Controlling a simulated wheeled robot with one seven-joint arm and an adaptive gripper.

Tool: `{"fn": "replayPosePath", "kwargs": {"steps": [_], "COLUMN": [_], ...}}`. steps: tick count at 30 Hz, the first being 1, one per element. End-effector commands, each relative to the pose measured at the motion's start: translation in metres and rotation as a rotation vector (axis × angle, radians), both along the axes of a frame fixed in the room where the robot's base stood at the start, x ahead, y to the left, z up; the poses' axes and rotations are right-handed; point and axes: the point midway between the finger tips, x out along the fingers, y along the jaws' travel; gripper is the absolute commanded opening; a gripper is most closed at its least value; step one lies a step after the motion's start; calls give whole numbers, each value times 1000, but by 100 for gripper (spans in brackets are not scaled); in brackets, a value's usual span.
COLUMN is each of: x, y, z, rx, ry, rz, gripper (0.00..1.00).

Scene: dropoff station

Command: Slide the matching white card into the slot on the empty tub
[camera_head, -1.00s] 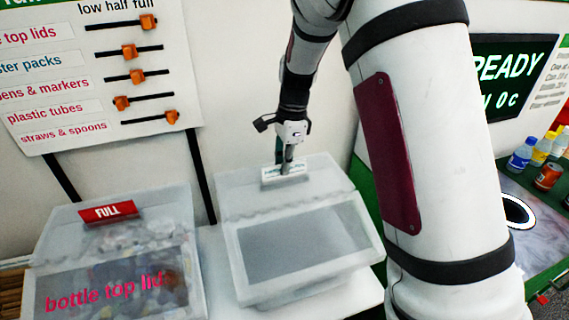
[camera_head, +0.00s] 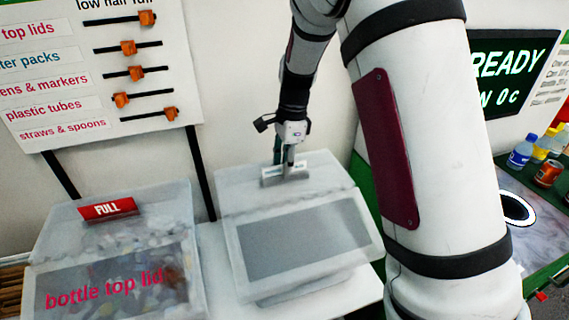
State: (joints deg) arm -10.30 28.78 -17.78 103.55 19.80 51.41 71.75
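The empty tub (camera_head: 232,245) is a clear, slope-fronted box with a blank grey front panel, in the centre of the head view. A grey slot holder (camera_head: 300,180) sits on its sloped lid. A small white card (camera_head: 271,170) with greenish print stands at the holder, its lower part hidden by it. My gripper (camera_head: 287,163) points down over the lid, one finger in front of the card. It appears shut on the card's upper edge, though the far finger is partly hidden. Whether the card is fully seated cannot be told.
A tub of bottle top lids (camera_head: 110,285) with a red FULL card (camera_head: 108,209) stands at left. A board with labels and orange sliders (camera_head: 100,75) hangs behind. My arm covers the right centre. Bottles (camera_head: 521,151) and a can (camera_head: 548,173) stand far right.

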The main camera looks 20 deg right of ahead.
Motion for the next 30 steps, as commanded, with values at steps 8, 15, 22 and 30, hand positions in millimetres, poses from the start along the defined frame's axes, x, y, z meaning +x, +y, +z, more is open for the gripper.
{"fn": "replayPosePath", "kwargs": {"steps": [8,15,22,30], "x": [1,1,1,1], "y": [0,-4,-10,-14], "z": [3,36,83,115], "rx": [0,0,0,0], "ry": [-2,-6,-4,-1], "rz": [0,0,1,0], "gripper": [28,28,28,28]}}
